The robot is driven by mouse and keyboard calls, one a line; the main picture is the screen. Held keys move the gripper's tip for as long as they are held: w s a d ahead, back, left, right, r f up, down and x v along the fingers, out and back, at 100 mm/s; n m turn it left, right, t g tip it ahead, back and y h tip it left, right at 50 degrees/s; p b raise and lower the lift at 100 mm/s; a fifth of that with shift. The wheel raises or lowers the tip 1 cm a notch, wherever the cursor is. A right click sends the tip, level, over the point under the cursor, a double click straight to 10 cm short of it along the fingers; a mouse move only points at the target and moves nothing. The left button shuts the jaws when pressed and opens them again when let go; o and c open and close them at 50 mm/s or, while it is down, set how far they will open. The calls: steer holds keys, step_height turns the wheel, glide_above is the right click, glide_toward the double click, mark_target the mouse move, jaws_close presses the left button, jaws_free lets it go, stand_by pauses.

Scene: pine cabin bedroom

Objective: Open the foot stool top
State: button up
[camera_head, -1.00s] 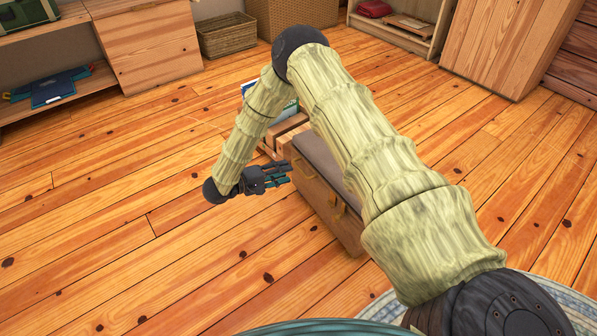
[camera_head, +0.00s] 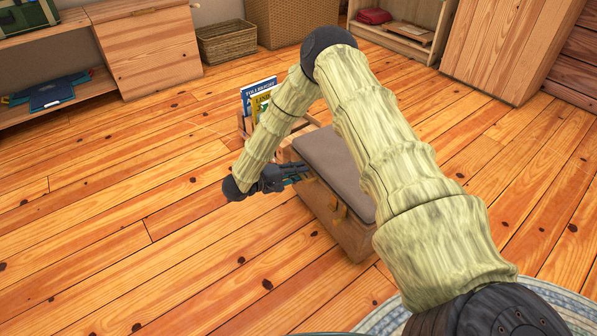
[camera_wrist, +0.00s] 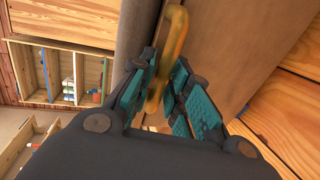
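The foot stool is a wooden box (camera_head: 347,233) with a grey padded top (camera_head: 322,153), which lies flat and closed on it. My arm covers part of its right side. My gripper (camera_head: 293,177) is at the upper left of the stool's front face. In the wrist view, a curved brass-coloured handle (camera_wrist: 176,42) runs down between the teal fingers of my gripper (camera_wrist: 162,76). The fingers look open around the handle; firm contact is not clear.
Books (camera_head: 258,91) stand in a small wooden holder behind the stool. A round rug (camera_head: 385,318) lies at the bottom. A wicker basket (camera_head: 227,42) and wooden cabinets line the back. The floor left of the stool is clear.

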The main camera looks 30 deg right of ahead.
jaws_close()
steer(key=shift+d, duration=0.1)
steer(key=shift+r, duration=0.1)
